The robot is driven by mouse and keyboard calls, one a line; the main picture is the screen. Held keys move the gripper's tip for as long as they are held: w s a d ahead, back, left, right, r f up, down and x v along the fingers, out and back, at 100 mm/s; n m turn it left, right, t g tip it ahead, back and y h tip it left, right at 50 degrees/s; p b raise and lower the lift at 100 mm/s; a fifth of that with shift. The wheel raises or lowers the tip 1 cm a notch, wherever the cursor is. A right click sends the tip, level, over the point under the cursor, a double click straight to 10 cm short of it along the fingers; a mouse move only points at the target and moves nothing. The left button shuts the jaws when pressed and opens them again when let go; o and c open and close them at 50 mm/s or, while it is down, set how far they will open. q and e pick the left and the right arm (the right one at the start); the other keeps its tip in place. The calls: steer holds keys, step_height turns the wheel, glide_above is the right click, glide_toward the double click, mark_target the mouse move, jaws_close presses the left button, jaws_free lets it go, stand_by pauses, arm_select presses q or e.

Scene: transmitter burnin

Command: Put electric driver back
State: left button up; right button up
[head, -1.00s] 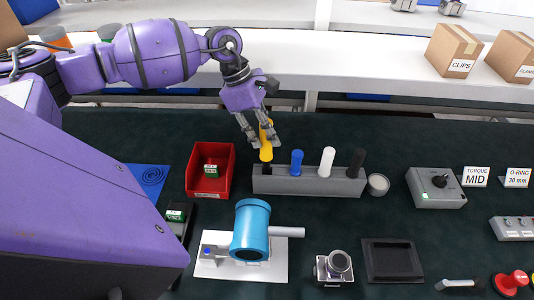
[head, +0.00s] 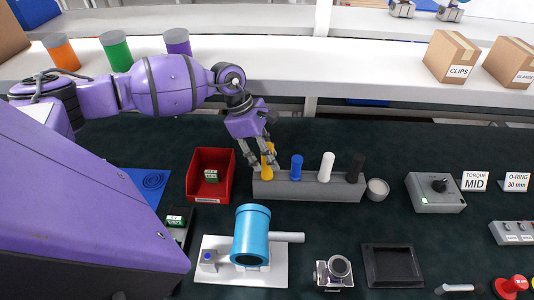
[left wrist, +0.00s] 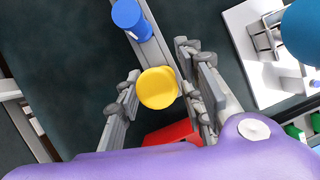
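The yellow-handled electric driver (head: 267,173) stands upright at the left end of the grey driver rack (head: 310,188), its lower end down at the rack's top. My left gripper (head: 264,167) comes from above with its fingers on either side of the yellow handle. In the left wrist view the round yellow top (left wrist: 157,88) sits between the two fingers (left wrist: 158,80), which seem closed on it; the contact is partly hidden. Blue (head: 296,167), white (head: 326,166) and black (head: 356,167) drivers stand in the same rack. My right gripper is not in view.
A red bin (head: 224,157) stands just left of the rack, and a small round cup (head: 377,190) just right. A blue cylinder on a white plate (head: 215,274) lies in front. A white shelf (head: 350,65) runs behind.

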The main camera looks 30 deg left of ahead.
arm_select(q)
steer(key=shift+r, duration=0.15)
steer(key=shift+r, duration=0.3)
steer(key=v, duration=1.1)
steer(key=shift+a+r, duration=0.2)
steer(key=shift+r, duration=0.05)
steer(key=shift+s+f, duration=0.1)
steer(key=shift+s, duration=0.05)
